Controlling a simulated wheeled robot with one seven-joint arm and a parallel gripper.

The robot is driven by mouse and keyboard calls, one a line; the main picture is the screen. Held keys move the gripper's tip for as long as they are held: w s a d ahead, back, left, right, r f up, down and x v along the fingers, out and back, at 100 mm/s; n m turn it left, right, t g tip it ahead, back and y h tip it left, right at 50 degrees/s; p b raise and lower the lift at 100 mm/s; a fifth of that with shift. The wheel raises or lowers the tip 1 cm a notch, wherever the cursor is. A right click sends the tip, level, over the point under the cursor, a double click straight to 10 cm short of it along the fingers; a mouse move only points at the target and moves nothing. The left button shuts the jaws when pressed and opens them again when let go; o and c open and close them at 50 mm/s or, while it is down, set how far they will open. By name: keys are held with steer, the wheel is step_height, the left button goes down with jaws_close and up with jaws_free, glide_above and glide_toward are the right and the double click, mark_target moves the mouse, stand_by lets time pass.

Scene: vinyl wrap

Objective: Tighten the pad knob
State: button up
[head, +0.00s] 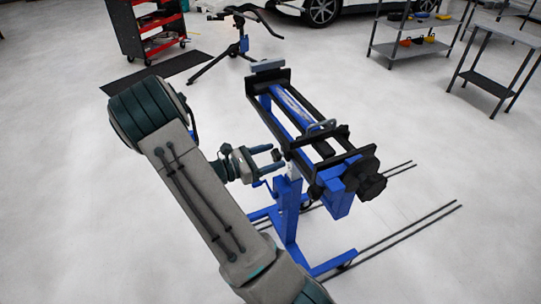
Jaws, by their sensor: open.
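A blue and black wrap stand (290,105) rises in the middle of the head view, with a long frame on a blue post. A large black lobed knob (372,187) is at its near right end. A small dark knob-like piece (277,155) shows at the frame's left side, close to my fingertips. I cannot tell which of these is the pad knob. My gripper (270,160) is open, its fingers pointing right toward the stand's left side. The small piece appears near or between the fingertips; contact is not clear.
The stand's blue feet (333,264) and dark floor rails (405,236) spread at lower right. A red tool cart (128,30), a dark mat (152,68), a second stand (240,45) and grey shelves (410,48) are farther back. Open floor lies left and right.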

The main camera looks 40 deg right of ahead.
steer(key=shift+d, duration=0.15)
steer(key=shift+c, duration=0.4)
steer(key=c, duration=0.9)
